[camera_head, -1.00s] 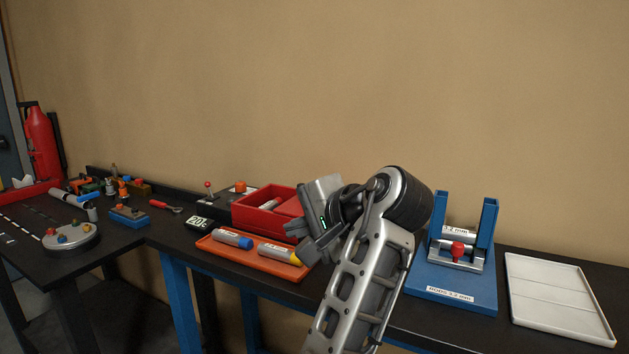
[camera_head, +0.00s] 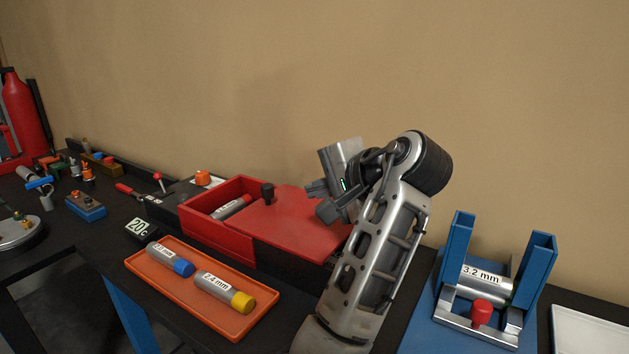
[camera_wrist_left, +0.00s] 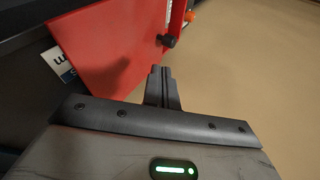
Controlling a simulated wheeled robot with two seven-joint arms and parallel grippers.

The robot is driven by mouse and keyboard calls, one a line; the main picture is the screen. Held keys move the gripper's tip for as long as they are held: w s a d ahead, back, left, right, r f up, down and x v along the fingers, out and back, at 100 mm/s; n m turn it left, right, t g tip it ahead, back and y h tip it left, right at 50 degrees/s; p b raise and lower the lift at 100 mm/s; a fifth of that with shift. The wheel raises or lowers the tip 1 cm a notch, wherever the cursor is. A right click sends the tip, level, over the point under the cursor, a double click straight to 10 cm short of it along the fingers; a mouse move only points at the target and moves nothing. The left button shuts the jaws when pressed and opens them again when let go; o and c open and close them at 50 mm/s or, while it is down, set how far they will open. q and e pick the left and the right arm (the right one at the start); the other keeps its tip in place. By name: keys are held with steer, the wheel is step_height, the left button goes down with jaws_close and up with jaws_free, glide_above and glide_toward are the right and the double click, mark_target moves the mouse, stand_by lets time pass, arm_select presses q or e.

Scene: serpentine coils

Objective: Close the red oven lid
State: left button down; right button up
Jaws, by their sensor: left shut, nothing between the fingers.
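The red oven (camera_head: 215,238) is an open-topped box on the black bench, with a silver cylinder (camera_head: 232,207) inside. Its flat red lid (camera_head: 300,225) with a black knob (camera_head: 267,191) lies off to the right, leaving the left part of the box uncovered. In the left wrist view the lid (camera_wrist_left: 110,55) and knob (camera_wrist_left: 168,41) show ahead of the fingers. My left gripper (camera_head: 322,200) is shut and empty, over the right part of the lid and to the right of the knob. Its closed fingers (camera_wrist_left: 161,82) also show in the left wrist view. My right gripper is not in view.
An orange tray (camera_head: 148,272) with two labelled cylinders is in front of the oven. A blue stand (camera_head: 455,245) holding a 3.2 mm cylinder is to the right. A lever unit and a 20 C display (camera_head: 141,229) are to the left. A wall is behind.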

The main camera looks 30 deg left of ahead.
arm_select(q)
glide_toward(271, 190)
steer(key=a+f, duration=0.1)
steer(key=a+f+p, duration=0.1)
steer(key=f, duration=0.1)
steer(key=shift+w+f, duration=0.1)
steer(key=shift+f, duration=0.1)
steer(key=shift+w+a+r+p, duration=0.1)
steer(key=shift+w+a+p, duration=0.35)
steer(key=shift+a, duration=0.6)
steer(key=shift+w+a, duration=0.4)
steer(key=shift+a, duration=0.15)
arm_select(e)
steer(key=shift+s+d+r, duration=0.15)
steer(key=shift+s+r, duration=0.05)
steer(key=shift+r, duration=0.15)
arm_select(q)
steer(key=shift+w, duration=0.1)
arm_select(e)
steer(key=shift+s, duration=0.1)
